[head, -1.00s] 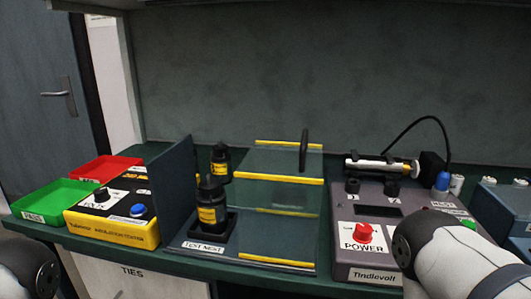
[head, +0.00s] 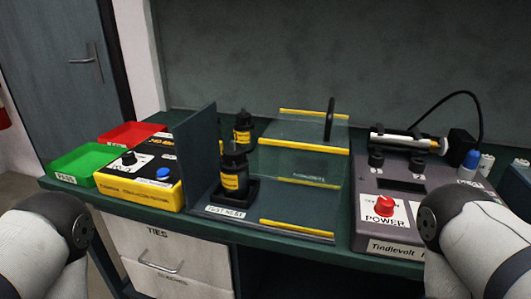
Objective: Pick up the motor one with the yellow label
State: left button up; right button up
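A black motor with a yellow label (head: 234,179) stands upright in the black test nest (head: 249,197) at the middle of the bench. A second black motor with a yellow label (head: 243,129) stands just behind it, partly hidden by the first. Only rounded white and black arm parts of mine show at the lower left and lower right. Neither gripper is in view.
The yellow insulation tester (head: 137,183) and a dark upright panel (head: 197,153) stand left of the nest. Green (head: 84,161) and red (head: 133,133) bins sit further left. A clear yellow-edged guard (head: 300,160) and the grey power unit (head: 404,207) stand to the right.

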aim_at(234, 165)
jog(key=i+j, duration=0.1)
jog(key=j, duration=0.25)
jog(key=i+j, duration=0.1)
jog(key=j, duration=0.25)
jog(key=i+j, duration=0.1)
jog(key=j, duration=0.2)
jog(key=i+j, duration=0.1)
jog(key=j, duration=0.25)
jog(key=i+j, duration=0.1)
jog(key=i, duration=0.25)
jog(key=i+j+z, duration=0.1)
jog(key=i, duration=0.2)
